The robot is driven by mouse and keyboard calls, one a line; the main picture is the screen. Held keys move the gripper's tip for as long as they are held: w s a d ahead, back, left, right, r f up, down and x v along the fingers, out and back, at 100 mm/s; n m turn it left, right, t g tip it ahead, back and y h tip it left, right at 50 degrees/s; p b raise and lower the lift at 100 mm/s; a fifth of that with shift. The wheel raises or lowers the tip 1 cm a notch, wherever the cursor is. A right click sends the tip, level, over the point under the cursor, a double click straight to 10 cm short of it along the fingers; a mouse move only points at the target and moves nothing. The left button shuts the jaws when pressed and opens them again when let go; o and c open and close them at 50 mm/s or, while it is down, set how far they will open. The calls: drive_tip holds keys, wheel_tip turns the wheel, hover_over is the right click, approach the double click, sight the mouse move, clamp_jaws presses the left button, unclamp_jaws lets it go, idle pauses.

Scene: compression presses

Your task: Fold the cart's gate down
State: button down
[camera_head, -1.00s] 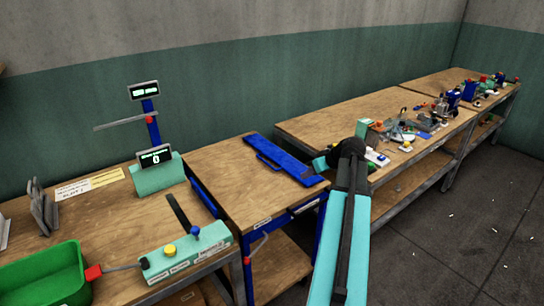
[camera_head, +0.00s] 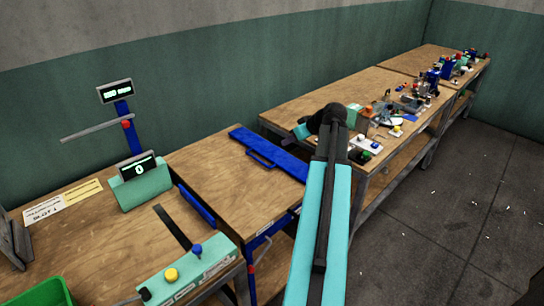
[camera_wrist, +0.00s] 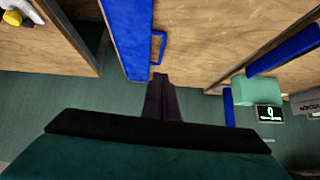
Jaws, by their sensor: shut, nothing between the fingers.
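The cart (camera_head: 215,180) has a wooden top and a blue frame. Its gate, a long blue panel (camera_head: 285,163) with a blue loop handle (camera_head: 260,158), runs along the cart's far right edge. I cannot tell its exact tilt. In the wrist view the gate (camera_wrist: 128,32) and its handle (camera_wrist: 160,47) are at upper centre. My gripper (camera_wrist: 160,78) is shut and empty, its tips just below the handle in the picture; contact is not clear. In the head view my gripper (camera_head: 290,140) is small and dark, beyond the gate's side of the cart.
A workbench (camera_head: 300,105) with many small items stands right of the cart. A left bench (camera_head: 110,240) carries a teal control box (camera_head: 190,270), a display stand (camera_head: 140,180) and a green bin (camera_head: 40,295).

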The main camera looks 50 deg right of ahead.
drive_tip(key=shift+w+f, duration=0.15)
drive_tip(key=shift+s+f+p+x, duration=0.35)
drive_tip(key=shift+p+x, duration=0.35)
drive_tip(key=shift+x, duration=1.35)
drive_tip(key=shift+s+f+p+x, duration=0.35)
drive_tip(key=shift+p+x, duration=0.35)
drive_tip(key=shift+x, duration=1.35)
drive_tip(key=shift+s+f+p+x, duration=0.35)
drive_tip(key=shift+p+x, duration=0.35)
drive_tip(key=shift+x, duration=1.4)
drive_tip(key=shift+s+a+f, duration=0.1)
